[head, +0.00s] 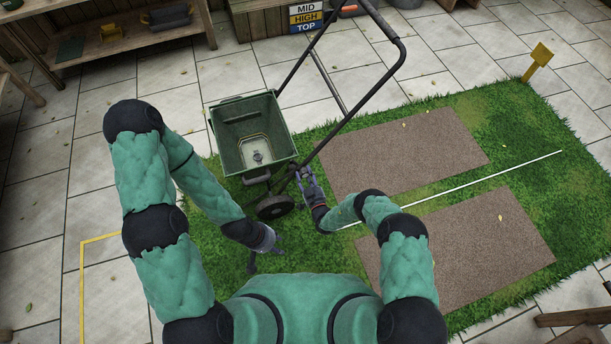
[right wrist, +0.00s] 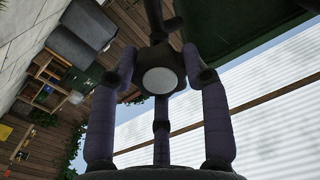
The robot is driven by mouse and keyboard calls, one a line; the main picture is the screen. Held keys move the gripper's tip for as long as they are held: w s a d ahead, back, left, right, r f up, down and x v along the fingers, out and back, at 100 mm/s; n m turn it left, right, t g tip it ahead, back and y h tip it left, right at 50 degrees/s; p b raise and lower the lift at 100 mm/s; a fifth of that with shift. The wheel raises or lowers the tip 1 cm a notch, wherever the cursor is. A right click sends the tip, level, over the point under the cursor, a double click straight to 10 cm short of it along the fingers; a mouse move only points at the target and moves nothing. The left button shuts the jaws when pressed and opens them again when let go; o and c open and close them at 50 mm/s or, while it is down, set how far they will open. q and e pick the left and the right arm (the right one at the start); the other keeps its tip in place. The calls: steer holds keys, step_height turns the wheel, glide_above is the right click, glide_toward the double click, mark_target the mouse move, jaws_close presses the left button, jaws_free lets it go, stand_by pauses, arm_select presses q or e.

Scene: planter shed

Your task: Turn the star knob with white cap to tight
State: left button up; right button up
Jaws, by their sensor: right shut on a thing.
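The star knob with white cap (right wrist: 160,80) shows in the right wrist view, its pale round cap facing the camera and dark lobes around it. My right gripper (right wrist: 160,92) has its fingers closed around the knob's sides. In the head view my right gripper (head: 307,178) is at the spreader's handle frame, just right of the green hopper (head: 228,150); the knob is too small to make out there. My left gripper (head: 270,245) is below the hopper, over the grass, apart from the spreader; its finger opening is too small to tell.
The spreader's black push handle (head: 395,62) rises to the upper right, and a wheel (head: 274,207) stands near my grippers. Two brown soil patches (head: 400,155) and a white line (head: 480,185) lie on the grass to the right. A MID/HIGH/TOP sign (head: 307,17) stands at the back.

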steer(key=shift+w+r, duration=0.2)
steer(key=shift+r, duration=0.1)
steer(key=o, duration=1.2)
steer(key=shift+s, duration=0.1)
steer(key=shift+c, duration=0.2)
steer(key=shift+f, duration=0.1)
steer(key=shift+s+d+f, duration=0.15)
steer(key=shift+s+d, duration=0.05)
steer(key=shift+s, duration=0.4)
steer(key=v, duration=1)
steer(key=shift+s+d, duration=0.2)
steer(key=shift+s, duration=0.15)
